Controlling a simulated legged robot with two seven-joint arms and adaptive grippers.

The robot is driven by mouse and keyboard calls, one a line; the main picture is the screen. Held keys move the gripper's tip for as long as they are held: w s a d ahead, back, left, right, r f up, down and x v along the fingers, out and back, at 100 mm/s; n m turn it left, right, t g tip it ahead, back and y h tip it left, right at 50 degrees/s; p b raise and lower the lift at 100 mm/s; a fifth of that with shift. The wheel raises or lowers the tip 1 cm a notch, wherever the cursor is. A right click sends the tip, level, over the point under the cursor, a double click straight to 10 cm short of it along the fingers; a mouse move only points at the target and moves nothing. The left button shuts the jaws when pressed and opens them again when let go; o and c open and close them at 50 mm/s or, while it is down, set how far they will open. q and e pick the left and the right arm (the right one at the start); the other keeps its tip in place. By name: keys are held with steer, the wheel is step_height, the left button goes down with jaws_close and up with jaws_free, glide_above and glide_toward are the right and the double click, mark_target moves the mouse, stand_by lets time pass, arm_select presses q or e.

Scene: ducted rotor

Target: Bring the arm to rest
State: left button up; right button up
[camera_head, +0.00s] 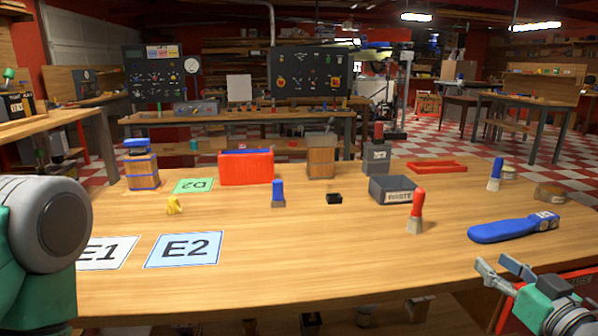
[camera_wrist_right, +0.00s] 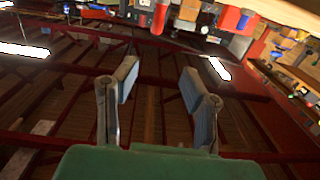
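My right gripper (camera_head: 507,272) is at the lower right in the head view, by the table's near right edge. Its two fingers are apart with nothing between them. In the right wrist view the gripper (camera_wrist_right: 160,85) also shows open and empty, pointing toward the ceiling and far shelves. My left arm shows only as a large grey and green link at the left edge of the head view. The left gripper is out of view. The wooden table (camera_head: 330,250) lies in front of me, and neither arm visibly holds anything.
A blue tool (camera_head: 510,228) lies closest to the right gripper. A red-handled brush (camera_head: 416,211), a grey box (camera_head: 392,189), a red bin (camera_head: 246,168) and a blue-banded wooden container (camera_head: 141,170) stand on the table. Cards E1 (camera_head: 108,252) and E2 (camera_head: 184,249) lie front left. The front middle is clear.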

steer(key=s+a+f+g+p, duration=0.1)
steer(key=s+a+f+g, duration=0.3)
steer(key=f, duration=0.5)
steer(key=s+a+f+g+p, duration=0.15)
steer(key=s+f+g, duration=0.35)
steer(key=f, duration=0.5)
arm_select(q)
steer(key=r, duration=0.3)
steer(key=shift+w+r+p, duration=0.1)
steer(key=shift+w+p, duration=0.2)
steer(key=shift+p, duration=0.05)
arm_select(e)
steer(key=s+a+f+g+h, duration=0.1)
steer(key=s+f+g, duration=0.3)
steer(key=s, duration=0.5)
steer(key=s+a+f+g, duration=0.3)
steer(key=s+f+g, duration=0.1)
steer(key=s, duration=0.5)
steer(key=shift+s+a+f+m+h, duration=0.3)
steer(key=shift+f+h, duration=0.1)
steer(key=shift+f, duration=0.15)
steer(key=shift+w+d, duration=0.1)
steer(key=shift+w, duration=0.1)
